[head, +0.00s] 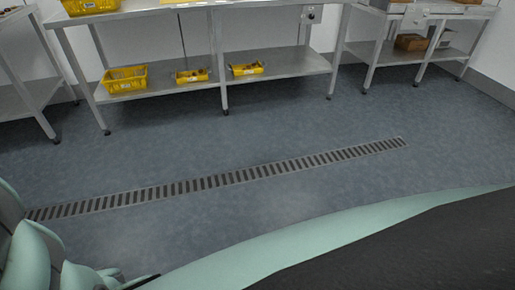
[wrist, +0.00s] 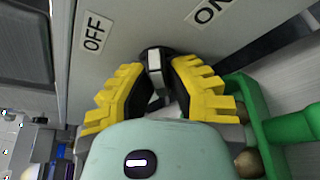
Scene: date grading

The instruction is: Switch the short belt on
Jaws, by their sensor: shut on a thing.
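In the wrist view a grey panel (wrist: 135,28) carries an OFF label (wrist: 92,32) at left and an ON label (wrist: 211,11) at right. A dark switch knob with a pale marking (wrist: 154,57) sits between and below them. My gripper (wrist: 158,76), with yellow ribbed fingers, is shut on this knob, one finger on each side. The fingers hide much of the knob, and I cannot tell which label it points to. The head view shows neither the switch nor the gripper.
In the head view a steel table (head: 180,99) holds yellow crates (head: 124,79). The floor with a drain grate (head: 215,181) is clear.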

